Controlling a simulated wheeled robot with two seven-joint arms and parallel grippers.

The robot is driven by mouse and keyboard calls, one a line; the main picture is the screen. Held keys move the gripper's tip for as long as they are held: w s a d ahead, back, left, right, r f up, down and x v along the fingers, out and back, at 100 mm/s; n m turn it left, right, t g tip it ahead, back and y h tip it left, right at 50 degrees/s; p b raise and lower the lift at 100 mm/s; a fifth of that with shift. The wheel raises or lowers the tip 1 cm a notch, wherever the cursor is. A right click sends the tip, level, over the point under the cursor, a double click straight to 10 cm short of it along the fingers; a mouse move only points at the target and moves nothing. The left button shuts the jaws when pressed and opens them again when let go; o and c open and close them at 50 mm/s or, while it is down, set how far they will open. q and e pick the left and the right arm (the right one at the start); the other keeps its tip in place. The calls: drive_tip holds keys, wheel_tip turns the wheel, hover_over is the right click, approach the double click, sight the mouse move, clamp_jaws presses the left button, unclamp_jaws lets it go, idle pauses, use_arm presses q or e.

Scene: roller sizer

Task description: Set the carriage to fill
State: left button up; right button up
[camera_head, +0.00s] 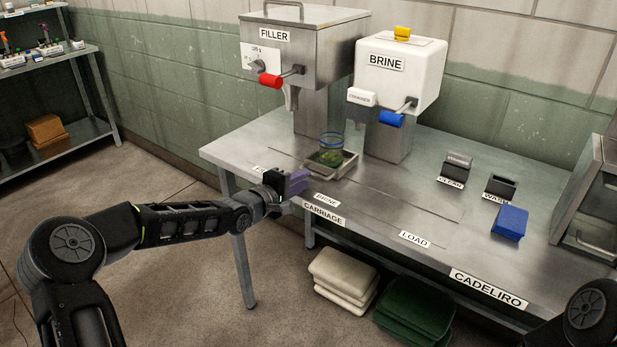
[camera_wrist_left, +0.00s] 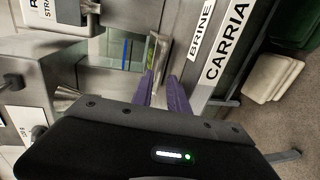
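The carriage is a small metal tray (camera_head: 341,171) on a slot along the steel bench, with a clear jar (camera_head: 331,148) holding something green standing in it. It sits to the right of the filler's spout, behind the BRINE position label (camera_head: 326,200). A small label left of it is too small to read. My left gripper (camera_head: 304,180), with purple fingers, is at the tray's near left corner. In the left wrist view its two fingers (camera_wrist_left: 161,76) look apart, with the tray's edge (camera_wrist_left: 157,52) just beyond the tips. Contact is unclear. My right gripper is out of view.
The filler (camera_head: 310,45) with a red-handled lever and the white brine tank (camera_head: 401,70) with a blue-handled lever stand behind the carriage. A blue block (camera_head: 510,222) lies at the right. The bench around the LOAD label (camera_head: 414,240) is clear.

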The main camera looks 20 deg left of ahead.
sight(313, 175)
use_arm(q)
drive_tip(key=shift+x, duration=1.65)
drive_tip(key=shift+c, duration=0.3)
clamp_jaws()
drive_tip(key=shift+f, duration=0.1)
